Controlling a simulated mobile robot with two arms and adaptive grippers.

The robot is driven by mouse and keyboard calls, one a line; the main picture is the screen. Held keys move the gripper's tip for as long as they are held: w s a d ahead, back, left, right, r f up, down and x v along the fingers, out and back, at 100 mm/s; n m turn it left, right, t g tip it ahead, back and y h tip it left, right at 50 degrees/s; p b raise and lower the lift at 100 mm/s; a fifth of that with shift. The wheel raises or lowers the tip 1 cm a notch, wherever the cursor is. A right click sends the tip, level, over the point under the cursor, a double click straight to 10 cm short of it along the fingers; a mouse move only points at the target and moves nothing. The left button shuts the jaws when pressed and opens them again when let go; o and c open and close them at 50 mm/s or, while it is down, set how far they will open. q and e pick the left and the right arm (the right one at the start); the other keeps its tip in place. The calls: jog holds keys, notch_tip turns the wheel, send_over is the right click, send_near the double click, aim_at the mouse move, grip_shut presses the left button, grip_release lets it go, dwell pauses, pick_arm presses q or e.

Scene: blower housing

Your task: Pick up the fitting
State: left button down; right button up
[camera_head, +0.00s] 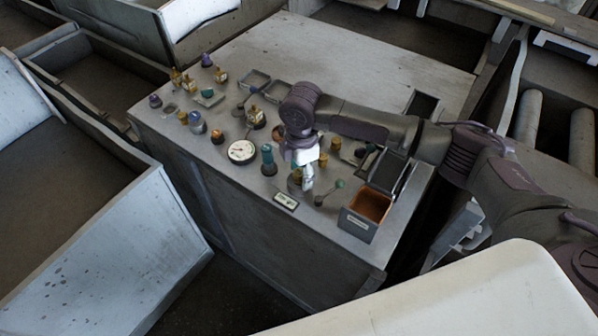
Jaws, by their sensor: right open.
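My right arm reaches in from the right over the grey bench top (375,60). My right gripper (307,183) points down just above the front part of the bench, open. A small brass-coloured piece (296,176) shows right beside its fingers, partly hidden by them; it may be the fitting, but it is too small to tell. I cannot see anything held between the fingers. Another brass-coloured piece (323,160) stands just right of the gripper. My left gripper is not in view.
Close by are a teal-topped cylinder (267,159), a round gauge (242,151), a small display plate (286,200) and a green-knobbed lever (331,191). An open bin with an orange inside (366,214) stands at the front right corner. The back of the bench is clear.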

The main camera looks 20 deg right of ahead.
jog(key=shift+f, duration=0.15)
jog(key=shift+c, duration=0.3)
jog(key=c, duration=1.1)
grip_shut()
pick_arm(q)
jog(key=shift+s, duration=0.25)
